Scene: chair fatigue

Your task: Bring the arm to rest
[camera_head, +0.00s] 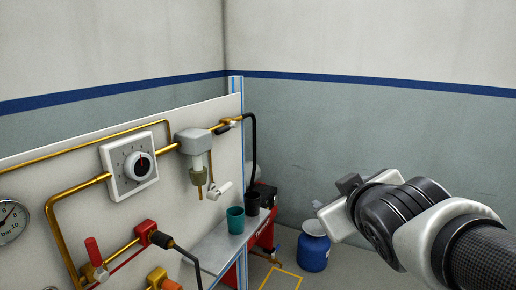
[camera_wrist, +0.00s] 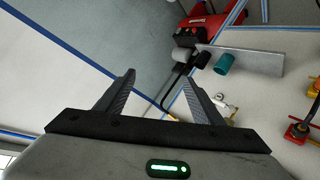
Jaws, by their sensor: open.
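My gripper shows in the wrist view (camera_wrist: 165,95) with its two dark fingers spread wide apart and nothing between them. In the head view my arm reaches in from the right, and the gripper end (camera_head: 335,205) points left, in the air in front of the grey wall. Its fingertips are hard to make out there. It is apart from the panel and touches nothing that I can see.
A white panel (camera_head: 75,180) with brass pipes, a dial (camera_head: 130,163) and valves stands at left. A blue container (camera_head: 313,250) stands on the floor. Space around my gripper looks clear.

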